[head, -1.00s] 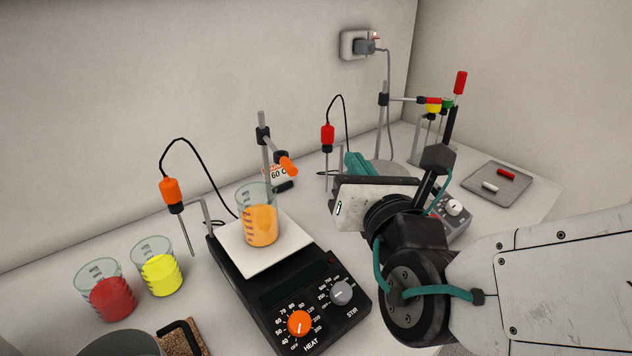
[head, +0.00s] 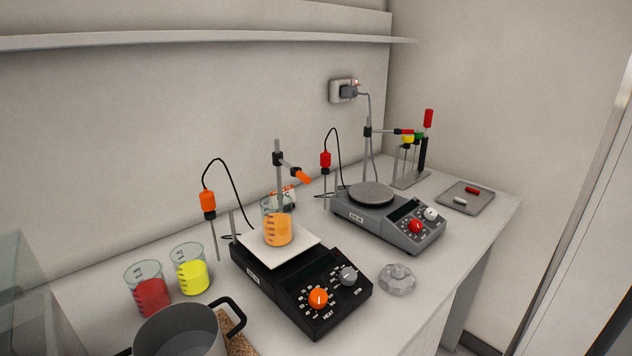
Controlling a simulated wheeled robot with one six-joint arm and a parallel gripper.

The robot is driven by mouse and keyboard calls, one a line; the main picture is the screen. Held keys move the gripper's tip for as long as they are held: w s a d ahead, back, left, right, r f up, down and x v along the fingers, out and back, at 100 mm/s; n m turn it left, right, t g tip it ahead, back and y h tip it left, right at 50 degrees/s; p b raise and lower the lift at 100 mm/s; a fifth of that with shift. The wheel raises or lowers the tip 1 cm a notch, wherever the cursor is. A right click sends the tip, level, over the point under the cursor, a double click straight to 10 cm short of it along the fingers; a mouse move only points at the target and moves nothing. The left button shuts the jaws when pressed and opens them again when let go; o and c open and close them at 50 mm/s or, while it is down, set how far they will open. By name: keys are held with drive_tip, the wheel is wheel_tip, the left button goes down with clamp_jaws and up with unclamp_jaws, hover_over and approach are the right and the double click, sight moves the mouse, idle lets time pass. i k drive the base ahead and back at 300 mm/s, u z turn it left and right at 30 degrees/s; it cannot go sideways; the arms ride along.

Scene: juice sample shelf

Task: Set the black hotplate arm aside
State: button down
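The black hotplate (head: 262,283) stands on the bench with a white square top plate (head: 299,241). Its arm (head: 301,176) is clamped to an upright grey rod (head: 278,158) at the back and ends in an orange tip. The arm points to the right and forward, away from the beaker. A glass beaker with orange liquid (head: 277,231) stands upright on the white plate, left of the arm tip. An orange-handled probe (head: 208,203) stands at the hotplate's left. My gripper is not in view.
A grey hotplate (head: 413,237) with a bare round plate stands right. A faceted grey lump (head: 397,279) lies in front. Beakers of red (head: 151,296) and yellow (head: 193,277) liquid and a pot (head: 182,333) stand left. A tray (head: 478,206) is far right. A shelf edge (head: 90,41) runs above.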

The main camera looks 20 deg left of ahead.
sight(278, 160)
drive_tip(key=z, duration=0.05)
drive_tip(key=k, duration=0.25)
drive_tip(key=u, duration=0.55)
drive_tip(key=i, duration=0.9)
drive_tip(key=u, duration=0.4)
